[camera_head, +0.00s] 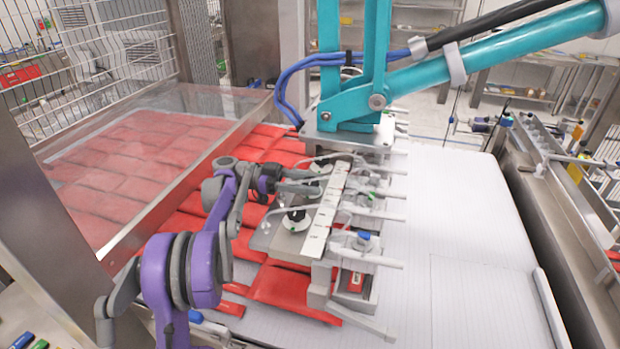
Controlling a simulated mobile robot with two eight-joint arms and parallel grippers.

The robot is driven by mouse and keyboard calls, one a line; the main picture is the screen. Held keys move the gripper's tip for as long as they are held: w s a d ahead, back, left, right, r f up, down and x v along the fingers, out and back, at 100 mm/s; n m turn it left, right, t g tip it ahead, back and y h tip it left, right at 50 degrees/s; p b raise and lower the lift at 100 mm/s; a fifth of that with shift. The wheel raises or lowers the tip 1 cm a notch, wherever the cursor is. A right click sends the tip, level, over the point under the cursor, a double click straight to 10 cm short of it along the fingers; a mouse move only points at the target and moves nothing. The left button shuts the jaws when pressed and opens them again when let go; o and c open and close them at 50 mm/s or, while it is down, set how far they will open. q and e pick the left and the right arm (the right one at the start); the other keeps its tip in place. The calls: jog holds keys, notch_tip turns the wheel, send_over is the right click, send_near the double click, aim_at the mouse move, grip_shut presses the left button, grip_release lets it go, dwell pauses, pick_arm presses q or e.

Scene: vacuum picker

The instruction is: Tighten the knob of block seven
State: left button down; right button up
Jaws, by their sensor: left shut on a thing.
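The vacuum picker head is a grey metal plate (262,240) with a pale marked bar (322,222) and several white pipe-like blocks along it. My left gripper (308,181) reaches in from the left over the far part of the plate. Its fingers are shut on a small knob beside the bar; the knob is mostly hidden by them. A dark knob on a white disc (295,219) stands free, nearer to me. Green-tipped fittings (373,194) show on the bar's right side. I cannot read block numbers. My right gripper is out of view.
A teal picker arm (480,68) with blue hoses holds the head from above and behind. Red packs (285,290) lie under and left of the head. A clear guard (150,165) stands left. The white conveyor (450,220) is bare at right.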

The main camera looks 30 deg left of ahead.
pick_arm(q)
jog(key=shift+m+g, duration=0.5)
jog(key=shift+g, duration=0.3)
jog(key=shift+c, duration=1.5)
grip_release()
